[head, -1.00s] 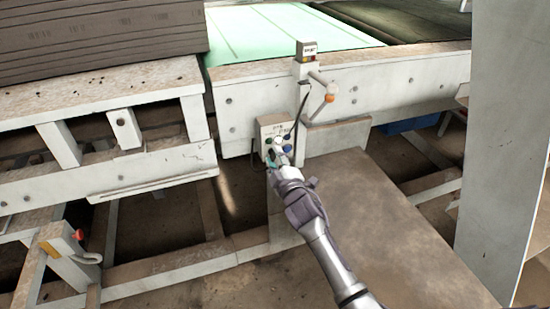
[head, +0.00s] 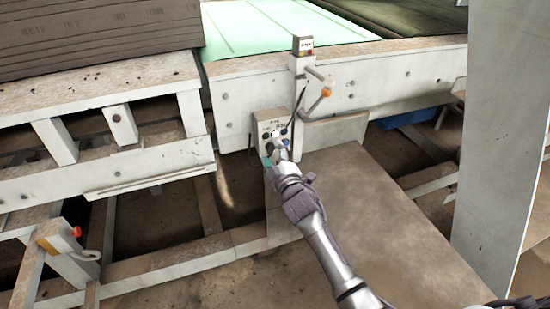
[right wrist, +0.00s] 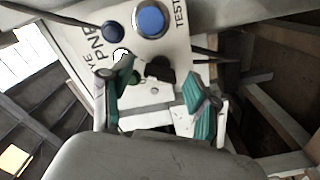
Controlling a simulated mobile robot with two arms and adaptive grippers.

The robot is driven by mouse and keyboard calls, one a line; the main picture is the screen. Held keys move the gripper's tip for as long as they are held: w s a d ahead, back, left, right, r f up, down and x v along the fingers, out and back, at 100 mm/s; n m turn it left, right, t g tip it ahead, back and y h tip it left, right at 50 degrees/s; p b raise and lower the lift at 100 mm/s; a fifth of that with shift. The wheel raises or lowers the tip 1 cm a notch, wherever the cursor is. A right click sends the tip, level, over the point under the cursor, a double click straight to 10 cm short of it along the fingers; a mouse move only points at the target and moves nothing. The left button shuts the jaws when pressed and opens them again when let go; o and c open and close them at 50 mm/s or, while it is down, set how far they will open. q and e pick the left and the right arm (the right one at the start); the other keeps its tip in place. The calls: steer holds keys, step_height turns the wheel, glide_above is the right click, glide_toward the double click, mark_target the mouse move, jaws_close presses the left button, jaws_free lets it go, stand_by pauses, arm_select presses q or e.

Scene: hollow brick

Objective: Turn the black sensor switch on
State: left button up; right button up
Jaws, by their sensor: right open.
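The black switch (right wrist: 160,69) is a dark knob on the light control box (right wrist: 185,62), and it shows in the right wrist view between and just beyond my fingertips. My right gripper (right wrist: 160,88) is open, with one teal finger pad on each side of the switch's line, and nothing is held. In the head view my right gripper (head: 281,157) is at the lower part of the control box (head: 262,118) and covers part of its face. I cannot tell whether a finger touches the switch. My left gripper is not in view.
Near the switch are a large blue button (right wrist: 150,21), a dark blue button (right wrist: 113,32), a white button (right wrist: 120,55) and a green one partly behind a finger. A lever with an orange knob (head: 326,92) sticks out above right of the box. A grey plate lies below the arm.

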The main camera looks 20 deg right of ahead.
steer(key=s, duration=1.2)
steer(key=shift+d, duration=0.2)
